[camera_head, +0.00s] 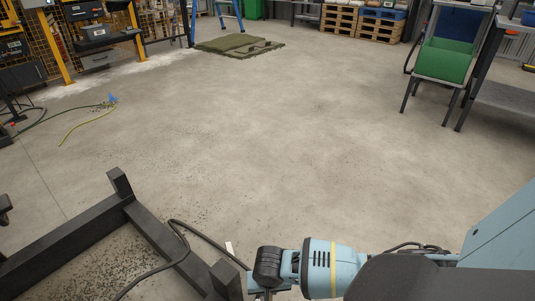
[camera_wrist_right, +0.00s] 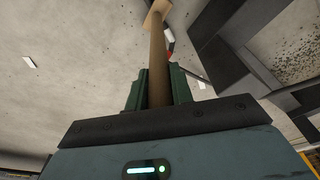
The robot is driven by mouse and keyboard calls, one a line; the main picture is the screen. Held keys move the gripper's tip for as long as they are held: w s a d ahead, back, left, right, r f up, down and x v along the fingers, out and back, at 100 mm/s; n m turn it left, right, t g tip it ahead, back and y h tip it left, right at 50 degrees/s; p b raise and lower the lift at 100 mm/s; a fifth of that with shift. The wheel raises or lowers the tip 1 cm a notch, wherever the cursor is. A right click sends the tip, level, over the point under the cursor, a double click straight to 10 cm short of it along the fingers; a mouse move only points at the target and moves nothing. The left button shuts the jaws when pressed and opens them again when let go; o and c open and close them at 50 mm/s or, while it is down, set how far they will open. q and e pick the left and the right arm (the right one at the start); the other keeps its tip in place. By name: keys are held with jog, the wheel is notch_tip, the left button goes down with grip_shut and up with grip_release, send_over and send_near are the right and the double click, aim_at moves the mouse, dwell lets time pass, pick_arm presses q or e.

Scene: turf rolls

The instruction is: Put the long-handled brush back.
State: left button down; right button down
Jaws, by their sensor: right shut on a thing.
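In the right wrist view, a brown wooden handle (camera_wrist_right: 157,60) runs between the green fingers of my right gripper (camera_wrist_right: 157,88), which is shut on it. A light wooden block, perhaps the brush head, shows at the handle's far end at the top edge. I cannot tell the brush's full shape or bristles. In the head view, my right arm comes in at the lower right; its gripper and the brush are mostly below the picture. My left gripper is not in view. I cannot pick out a holder for the brush.
A black beam frame (camera_head: 150,230) stands at the lower left, with a dark cable (camera_head: 185,232) beside it and crumbs on the floor. Turf (camera_head: 240,44) lies at the back. A hose (camera_head: 85,124) lies left. A green bin (camera_head: 445,62) is at right. The middle floor is clear.

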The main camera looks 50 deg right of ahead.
jog(key=shift+f, duration=0.15)
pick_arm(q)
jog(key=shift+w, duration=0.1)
pick_arm(e)
jog(key=c, duration=1.2)
grip_release()
jog(key=shift+c, duration=0.2)
pick_arm(q)
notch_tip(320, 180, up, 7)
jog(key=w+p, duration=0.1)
jog(key=p, duration=0.5)
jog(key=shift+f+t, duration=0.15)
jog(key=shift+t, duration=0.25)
pick_arm(e)
notch_tip(320, 180, up, 12)
jog(key=s+a, duration=0.1)
jog(key=shift+s, duration=0.2)
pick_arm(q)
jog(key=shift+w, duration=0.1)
pick_arm(e)
jog(key=shift+s+a, duration=0.1)
jog(key=shift+a, duration=0.05)
